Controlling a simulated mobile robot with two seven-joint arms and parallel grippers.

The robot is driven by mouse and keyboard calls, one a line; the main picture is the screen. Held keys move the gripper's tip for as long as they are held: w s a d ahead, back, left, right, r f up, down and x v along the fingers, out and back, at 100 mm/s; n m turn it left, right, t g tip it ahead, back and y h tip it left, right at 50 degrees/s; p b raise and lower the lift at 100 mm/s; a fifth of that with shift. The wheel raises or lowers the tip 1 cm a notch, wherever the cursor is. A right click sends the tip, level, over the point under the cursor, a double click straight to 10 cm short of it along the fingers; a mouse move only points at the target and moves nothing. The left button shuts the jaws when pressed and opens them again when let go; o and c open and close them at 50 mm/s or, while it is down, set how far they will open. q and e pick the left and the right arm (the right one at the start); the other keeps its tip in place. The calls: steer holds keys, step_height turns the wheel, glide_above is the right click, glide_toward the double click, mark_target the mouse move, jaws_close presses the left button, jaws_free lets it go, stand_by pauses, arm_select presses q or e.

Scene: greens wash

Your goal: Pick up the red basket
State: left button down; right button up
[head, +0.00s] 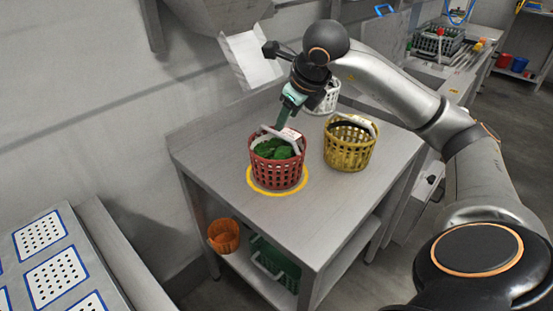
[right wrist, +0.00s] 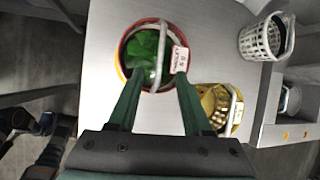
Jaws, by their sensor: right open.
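The red basket (head: 276,175) stands upright on the steel table inside a yellow ring (head: 262,190). It holds green leaves (head: 273,149) and has a pale handle (head: 291,140) with a white tag. My right gripper (head: 283,122) is above the basket, pointing down towards it. In the right wrist view, my open green fingers (right wrist: 157,82) reach towards the red basket (right wrist: 124,51), with the handle (right wrist: 162,50) and tag (right wrist: 181,58) between or just beyond their tips. I cannot tell whether they touch the handle. My left gripper is not in view.
A yellow basket (head: 348,148) stands close on the right of the red one, and a white basket (head: 328,101) stands behind. An orange basket (head: 224,236) and a green basket (head: 273,266) are on the lower shelf. The table's front (head: 300,235) is clear.

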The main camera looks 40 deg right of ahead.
mark_target(279, 134)
steer(key=x, duration=0.8)
steer(key=shift+w+f, duration=0.1)
steer(key=shift+w, duration=0.2)
jaws_close()
stand_by(1.0)
